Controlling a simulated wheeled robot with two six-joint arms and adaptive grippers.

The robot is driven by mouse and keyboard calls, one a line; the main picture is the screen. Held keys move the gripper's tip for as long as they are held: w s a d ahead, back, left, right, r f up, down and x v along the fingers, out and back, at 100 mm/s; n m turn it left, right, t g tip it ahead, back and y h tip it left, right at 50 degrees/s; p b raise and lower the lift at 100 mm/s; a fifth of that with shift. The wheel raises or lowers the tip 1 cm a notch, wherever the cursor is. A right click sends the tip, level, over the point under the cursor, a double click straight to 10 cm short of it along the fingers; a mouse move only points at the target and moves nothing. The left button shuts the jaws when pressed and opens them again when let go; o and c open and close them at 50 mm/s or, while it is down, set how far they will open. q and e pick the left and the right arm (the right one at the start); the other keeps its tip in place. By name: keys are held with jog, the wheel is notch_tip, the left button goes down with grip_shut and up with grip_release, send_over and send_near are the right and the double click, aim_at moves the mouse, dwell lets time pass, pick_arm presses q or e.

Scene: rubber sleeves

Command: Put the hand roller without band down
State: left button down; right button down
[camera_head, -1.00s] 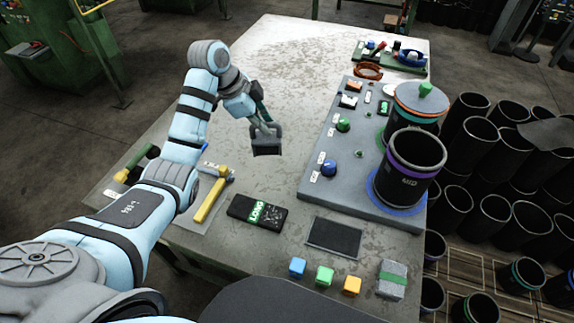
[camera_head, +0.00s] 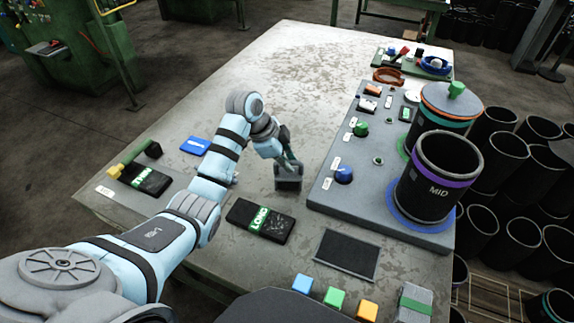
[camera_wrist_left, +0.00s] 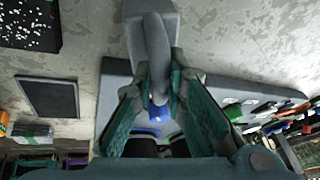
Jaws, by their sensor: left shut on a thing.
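My left gripper (camera_head: 288,163) is shut on a grey tool, the hand roller (camera_head: 288,181), whose dark grey block end faces down. In the left wrist view the teal fingers (camera_wrist_left: 160,85) close around the grey handle (camera_wrist_left: 158,45), with a wider grey part at the top edge. I see no coloured band on the visible part of it. It is over the table between the black LONG block and the grey board; whether it touches the table I cannot tell. The right gripper is not in view.
The grey board (camera_head: 330,195) with a blue knob (camera_head: 344,175) and MID sleeve (camera_head: 438,178) is to the right. The black LONG block (camera_head: 260,219) and dark mat (camera_head: 346,255) lie nearer. A yellow-ended tool (camera_head: 135,158) lies left. The far middle table (camera_head: 290,80) is clear.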

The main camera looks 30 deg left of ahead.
pick_arm(q)
jog(key=shift+s+f, duration=0.1)
jog(key=shift+s+r, duration=0.2)
jog(key=shift+s, duration=0.2)
jog(key=c, duration=1.6)
grip_release()
jog(key=shift+f, duration=0.2)
jog(key=shift+c, duration=0.2)
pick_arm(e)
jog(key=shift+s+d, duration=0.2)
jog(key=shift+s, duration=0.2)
